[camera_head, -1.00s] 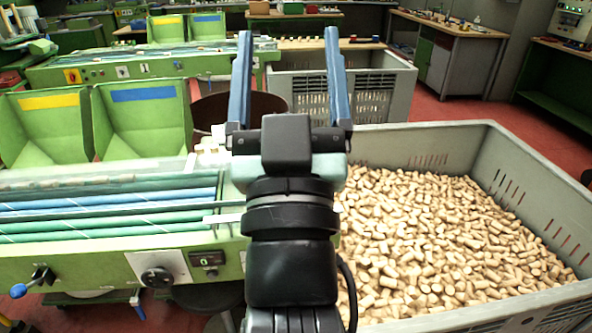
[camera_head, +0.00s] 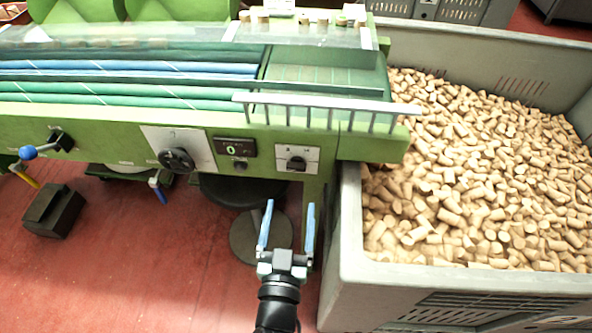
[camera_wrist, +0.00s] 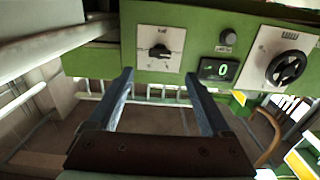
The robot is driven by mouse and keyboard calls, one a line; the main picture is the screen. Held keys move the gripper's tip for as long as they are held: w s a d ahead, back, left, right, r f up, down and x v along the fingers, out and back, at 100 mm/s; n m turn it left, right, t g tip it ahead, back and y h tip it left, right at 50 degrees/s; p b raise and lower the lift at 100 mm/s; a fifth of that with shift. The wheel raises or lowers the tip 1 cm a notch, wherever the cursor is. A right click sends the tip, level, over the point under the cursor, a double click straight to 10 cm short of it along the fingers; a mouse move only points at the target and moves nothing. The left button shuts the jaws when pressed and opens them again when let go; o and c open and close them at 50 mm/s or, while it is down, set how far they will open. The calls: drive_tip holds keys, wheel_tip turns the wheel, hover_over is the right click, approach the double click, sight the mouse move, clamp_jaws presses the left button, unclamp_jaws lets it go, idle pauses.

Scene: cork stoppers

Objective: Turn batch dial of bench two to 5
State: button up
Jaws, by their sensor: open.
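The green bench front carries a black handwheel (camera_head: 177,160) on a white plate, a small display (camera_head: 235,147) reading 0 with a small dark knob (camera_head: 240,165) beside it, and a black rotary switch (camera_head: 297,162) on another white plate. Their labels are too small to read, so I cannot tell which is the batch dial. The wrist view shows the rotary switch (camera_wrist: 160,52) ahead, with the display (camera_wrist: 219,70), small knob (camera_wrist: 227,37) and handwheel (camera_wrist: 287,68) to its right. My gripper (camera_head: 288,208) is open and empty, below and apart from the switch; its fingers (camera_wrist: 158,77) also show in the wrist view.
A large grey crate (camera_head: 343,255) full of corks stands close to the right of my gripper. A blue-knobbed lever (camera_head: 28,152) sticks out at the left of the bench. A dark round stool (camera_head: 240,190) is under the bench.

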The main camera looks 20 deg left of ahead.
sight(297, 170)
drive_tip(key=x, duration=1)
drive_tip(key=shift+c, duration=0.3)
clamp_jaws()
drive_tip(key=shift+m, duration=0.4)
drive_tip(key=m+b, duration=0.1)
drive_tip(key=m, duration=0.3)
drive_tip(key=shift+d+m, duration=0.1)
drive_tip(key=shift+m, duration=0.2)
drive_tip(key=m, duration=0.6)
drive_tip(key=shift+f, duration=0.1)
drive_tip(key=shift+m, duration=0.3)
